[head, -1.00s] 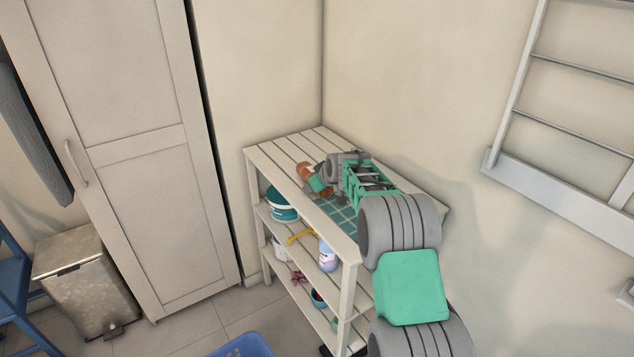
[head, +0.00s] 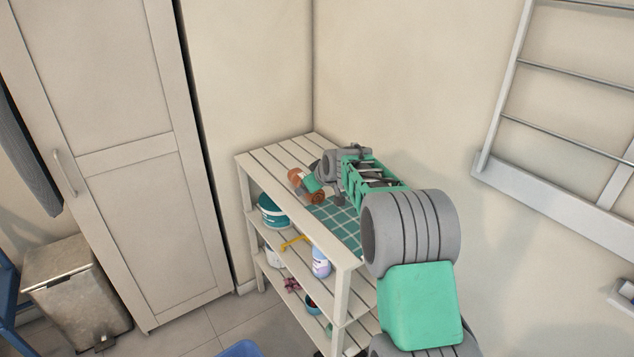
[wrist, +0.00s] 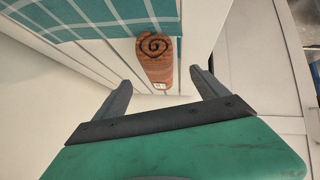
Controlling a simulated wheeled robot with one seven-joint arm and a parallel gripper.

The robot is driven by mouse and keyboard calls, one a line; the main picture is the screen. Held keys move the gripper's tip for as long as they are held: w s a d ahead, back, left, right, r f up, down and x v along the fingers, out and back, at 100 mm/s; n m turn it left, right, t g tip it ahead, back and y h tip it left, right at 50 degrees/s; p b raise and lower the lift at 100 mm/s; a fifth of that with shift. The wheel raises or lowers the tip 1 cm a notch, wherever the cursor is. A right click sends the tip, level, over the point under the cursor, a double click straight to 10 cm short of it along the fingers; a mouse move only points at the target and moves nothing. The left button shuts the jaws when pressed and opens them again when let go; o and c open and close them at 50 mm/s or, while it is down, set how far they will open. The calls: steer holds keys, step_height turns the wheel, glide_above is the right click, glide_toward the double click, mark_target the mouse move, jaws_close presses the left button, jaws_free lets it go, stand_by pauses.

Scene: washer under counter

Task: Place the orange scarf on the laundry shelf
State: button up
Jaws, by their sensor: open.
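The orange scarf (head: 317,198) is a rolled bundle lying on the top boards of the white slatted laundry shelf (head: 257,158), beside a teal checked cloth. My gripper (head: 311,184) is over it in the head view and hides its middle. In the wrist view the scarf (wrist: 157,58) shows its spiral end and a small white label. My gripper (wrist: 161,83) is open there, with one finger on each side of the scarf's lower end and clear gaps between. Nothing is held.
The teal checked cloth (head: 340,224) lies flat on the shelf top. Lower boards hold a teal tub (head: 273,210) and a pale bottle (head: 321,261). Walls stand close behind and right. A tall cabinet (head: 118,150) and a metal bin (head: 75,292) are left.

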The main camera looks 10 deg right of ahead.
steer(key=s+a+r+m+g, duration=0.1)
steer(key=s+r, duration=0.2)
steer(key=s, duration=0.8)
steer(key=s+a+r+m+g, duration=0.1)
steer(key=s+r+g, duration=0.1)
steer(key=s, duration=1)
steer(key=s+f+m+g, duration=0.1)
steer(key=s+f, duration=0.2)
steer(key=s, duration=0.8)
steer(key=s+f+m+g+h, duration=0.1)
steer(key=s+f+m+g, duration=0.1)
steer(key=s, duration=0.9)
steer(key=shift+s+a+f+m+b, duration=0.3)
steer(key=shift+s+a+f+b, duration=0.1)
steer(key=shift+f, duration=0.4)
steer(key=shift+r, duration=0.15)
